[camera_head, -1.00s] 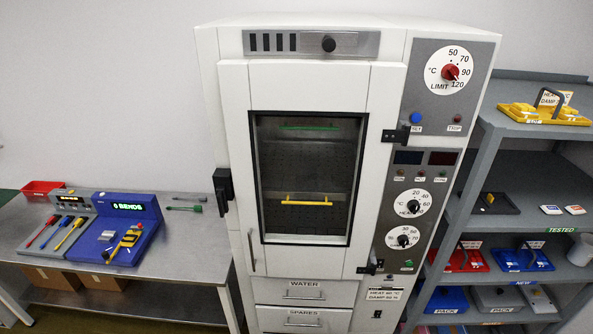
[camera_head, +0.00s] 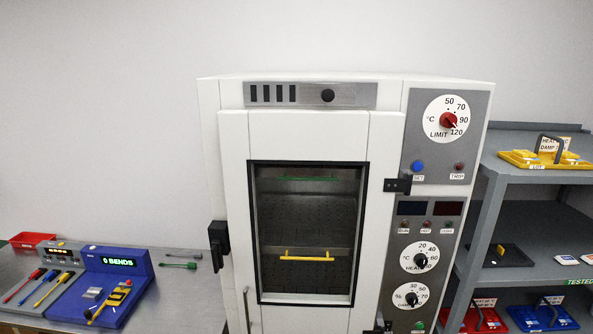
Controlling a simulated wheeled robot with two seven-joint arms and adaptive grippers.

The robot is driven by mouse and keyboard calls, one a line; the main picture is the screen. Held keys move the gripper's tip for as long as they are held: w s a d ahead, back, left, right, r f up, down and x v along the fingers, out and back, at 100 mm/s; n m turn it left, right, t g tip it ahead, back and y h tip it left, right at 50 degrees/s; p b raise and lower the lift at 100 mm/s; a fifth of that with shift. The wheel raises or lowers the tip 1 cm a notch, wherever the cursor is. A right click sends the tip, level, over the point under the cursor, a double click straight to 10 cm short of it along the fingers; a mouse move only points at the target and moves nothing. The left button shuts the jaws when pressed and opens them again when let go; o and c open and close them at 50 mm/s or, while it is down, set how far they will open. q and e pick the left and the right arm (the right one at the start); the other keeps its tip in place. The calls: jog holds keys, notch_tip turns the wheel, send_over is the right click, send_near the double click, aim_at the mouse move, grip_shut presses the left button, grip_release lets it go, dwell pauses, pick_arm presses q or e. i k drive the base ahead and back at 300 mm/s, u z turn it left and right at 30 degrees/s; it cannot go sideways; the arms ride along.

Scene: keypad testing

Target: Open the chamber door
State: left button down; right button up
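The chamber (camera_head: 300,97) is a tall white cabinet in the middle of the head view. Its white door (camera_head: 235,200) is shut and has a dark-framed window (camera_head: 304,215). Through the window I see a perforated back wall, a green bar higher up and a yellow handle bar (camera_head: 306,256). A black latch (camera_head: 219,244) sits at the door's left side. A vertical metal handle (camera_head: 247,305) shows at the lower left of the door. A black hinge (camera_head: 397,185) is on the right side. Neither of my grippers is in view.
A metal bench (camera_head: 195,310) at left holds a blue "0 BENDS" tester (camera_head: 118,262), several screwdriver-like tools and a red bin (camera_head: 32,240). Grey shelves (camera_head: 540,225) at right hold a yellow tray (camera_head: 545,160) and blue and red trays. Control dials (camera_head: 420,257) line the chamber's right panel.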

aim_at(372, 140)
jog(key=z, duration=0.1)
jog(key=k, duration=1)
jog(key=u, duration=1.05)
jog(key=i, duration=1.3)
jog(key=z, duration=0.5)
